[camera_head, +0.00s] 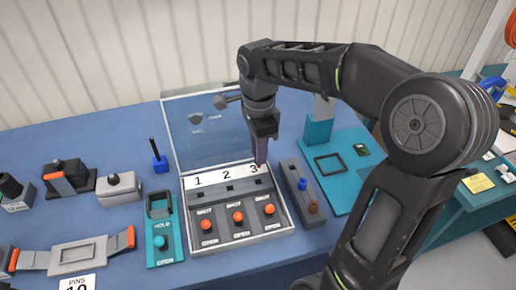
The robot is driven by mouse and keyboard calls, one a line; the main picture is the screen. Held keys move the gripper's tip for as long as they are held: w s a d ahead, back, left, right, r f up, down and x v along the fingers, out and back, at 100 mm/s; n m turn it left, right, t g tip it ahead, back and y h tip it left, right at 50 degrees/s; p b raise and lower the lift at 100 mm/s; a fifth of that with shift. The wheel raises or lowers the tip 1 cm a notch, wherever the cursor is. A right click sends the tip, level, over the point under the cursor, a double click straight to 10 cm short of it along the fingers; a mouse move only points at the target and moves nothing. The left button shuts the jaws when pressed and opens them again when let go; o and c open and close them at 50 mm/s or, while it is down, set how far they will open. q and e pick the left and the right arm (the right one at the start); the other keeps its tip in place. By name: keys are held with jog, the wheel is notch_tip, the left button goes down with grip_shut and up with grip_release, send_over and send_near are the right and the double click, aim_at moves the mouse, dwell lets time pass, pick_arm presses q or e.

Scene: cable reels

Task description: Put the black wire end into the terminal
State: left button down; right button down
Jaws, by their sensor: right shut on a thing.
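The terminal (279,226) is a grey box with a white strip numbered 1, 2 and 3, a dark slot under each number, and three orange knobs between the words SHUT and OPEN. My right gripper (261,160) points down at the terminal's back right, close to number 3. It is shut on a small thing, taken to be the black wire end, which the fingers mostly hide. I cannot tell whether it touches the slot. My left gripper is out of view.
A clear panel (190,135) stands behind the terminal. A grey rack (290,177) with blue and brown plugs stands close on its right. A teal holder (164,250) and a blue block (160,164) with a black pin are on the left. A teal fixture (343,198) lies farther right.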

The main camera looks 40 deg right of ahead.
jog(key=shift+a, duration=0.1)
jog(key=shift+f+b, duration=1.9)
jog(key=shift+f, duration=0.6)
jog(key=shift+f, duration=0.1)
jog(key=shift+f+b, duration=0.65)
jog(key=shift+f, duration=0.1)
jog(key=shift+f+b, duration=0.6)
jog(key=shift+f, duration=0.05)
jog(key=c, duration=1.2)
grip_release()
